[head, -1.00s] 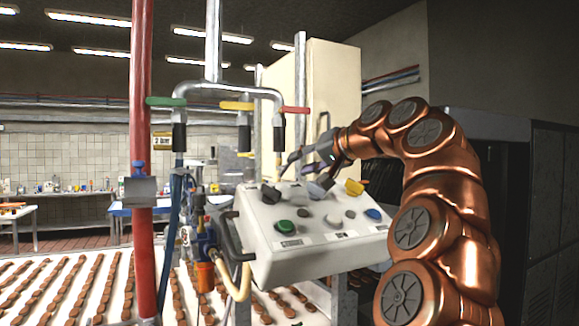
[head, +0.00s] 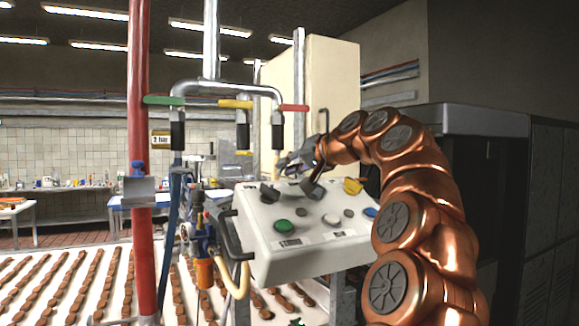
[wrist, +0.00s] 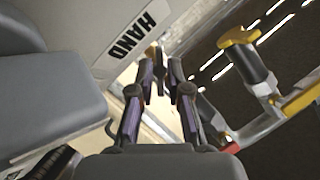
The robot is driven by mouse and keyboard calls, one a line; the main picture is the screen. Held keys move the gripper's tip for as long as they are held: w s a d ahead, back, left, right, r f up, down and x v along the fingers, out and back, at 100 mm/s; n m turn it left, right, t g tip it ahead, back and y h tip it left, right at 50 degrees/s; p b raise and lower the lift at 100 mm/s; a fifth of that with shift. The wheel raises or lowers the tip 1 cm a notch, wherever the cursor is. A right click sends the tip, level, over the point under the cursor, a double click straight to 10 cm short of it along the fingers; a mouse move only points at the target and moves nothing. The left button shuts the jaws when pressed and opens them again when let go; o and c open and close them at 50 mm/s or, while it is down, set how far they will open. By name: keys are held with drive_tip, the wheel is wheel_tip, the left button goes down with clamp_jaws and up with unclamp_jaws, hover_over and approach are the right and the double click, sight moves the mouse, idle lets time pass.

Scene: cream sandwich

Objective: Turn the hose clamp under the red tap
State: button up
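The red tap (head: 294,107) is the right one of three on the overhead pipe. A black sleeve (head: 278,137) hangs under it, with a pale hose (head: 277,164) below. I cannot make out the hose clamp clearly. My gripper (head: 284,169) is just right of the hose, below the sleeve, above the control box. In the wrist view my gripper (wrist: 160,75) has its two fingers apart. A small dark and yellowish piece shows between or beyond the tips; I cannot tell what it is or whether they touch it.
The white control box (head: 300,260) with knobs and buttons stands below my gripper. A green tap (head: 165,100) and a yellow tap (head: 236,104) are to the left. A red post (head: 139,60) stands further left. A cream cabinet (head: 335,85) is behind.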

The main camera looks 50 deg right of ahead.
clamp_jaws()
drive_tip(key=m+t+y, duration=0.1)
drive_tip(key=m, duration=0.1)
drive_tip(key=shift+m, duration=0.4)
drive_tip(key=shift+m+t+y+p, duration=0.3)
drive_tip(key=shift+m+t, duration=0.1)
drive_tip(key=shift+m, duration=0.2)
idle(0.3)
drive_tip(key=shift+o, duration=2.3)
unclamp_jaws()
drive_tip(key=shift+f, duration=0.15)
